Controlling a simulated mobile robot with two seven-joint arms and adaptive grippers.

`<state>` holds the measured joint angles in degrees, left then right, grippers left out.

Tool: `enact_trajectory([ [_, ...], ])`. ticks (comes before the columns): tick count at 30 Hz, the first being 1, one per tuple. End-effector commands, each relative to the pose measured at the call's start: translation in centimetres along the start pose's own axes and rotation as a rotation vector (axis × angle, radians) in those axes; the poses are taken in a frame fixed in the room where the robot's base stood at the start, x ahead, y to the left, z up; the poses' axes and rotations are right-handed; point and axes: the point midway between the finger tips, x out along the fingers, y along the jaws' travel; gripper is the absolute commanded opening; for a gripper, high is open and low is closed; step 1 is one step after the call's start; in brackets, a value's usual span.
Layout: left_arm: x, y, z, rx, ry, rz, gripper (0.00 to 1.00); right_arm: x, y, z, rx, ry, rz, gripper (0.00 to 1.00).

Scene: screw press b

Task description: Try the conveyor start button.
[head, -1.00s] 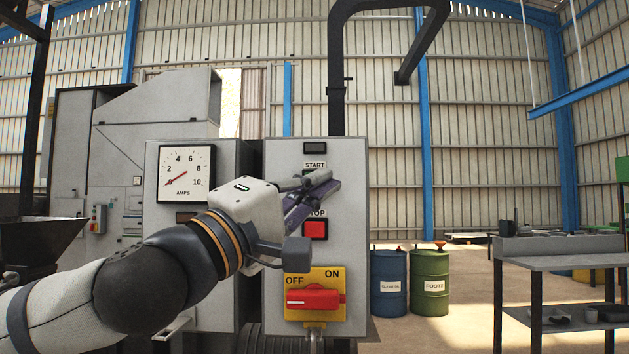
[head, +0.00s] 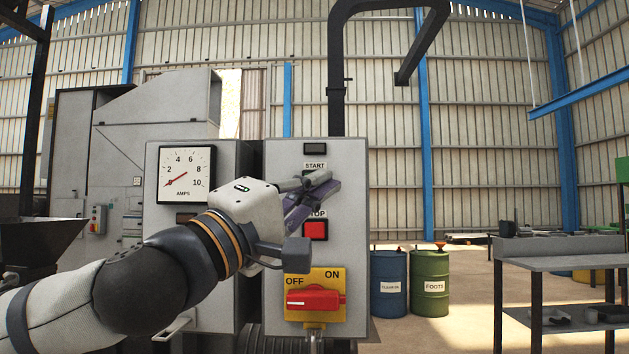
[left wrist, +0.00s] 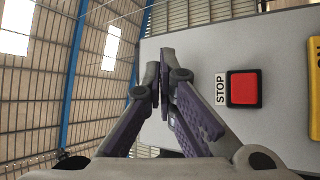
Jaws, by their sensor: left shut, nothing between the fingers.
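The START label (head: 315,166) is on the upper grey control panel (head: 350,225) in the head view. The button beneath it is almost wholly hidden by my left gripper (head: 325,182), whose fingers are shut and empty at the panel's front. I cannot tell whether the fingertips touch the button. In the left wrist view the shut fingers (left wrist: 166,75) stand over the panel and the start button is not seen. The red STOP button (head: 315,230) is just below; it also shows in the left wrist view (left wrist: 244,89). My right gripper is not in view.
A red rotary switch (head: 315,299) on a yellow OFF/ON plate sits lower on the panel. A dark rectangular fitting (head: 315,148) is above START. The amps gauge (head: 187,173) needle points low. Drums (head: 430,283) and a workbench (head: 560,262) stand right.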

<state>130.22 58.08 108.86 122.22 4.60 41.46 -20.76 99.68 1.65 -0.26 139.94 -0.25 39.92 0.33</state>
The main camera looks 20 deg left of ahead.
Motion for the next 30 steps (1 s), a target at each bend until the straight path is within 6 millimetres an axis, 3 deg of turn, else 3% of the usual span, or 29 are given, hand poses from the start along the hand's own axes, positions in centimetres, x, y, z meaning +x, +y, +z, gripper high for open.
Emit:
enact_trajectory([
  [30,0.79,-0.57,-0.58,0.000,0.000,0.000,0.00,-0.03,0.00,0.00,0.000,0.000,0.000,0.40],
])
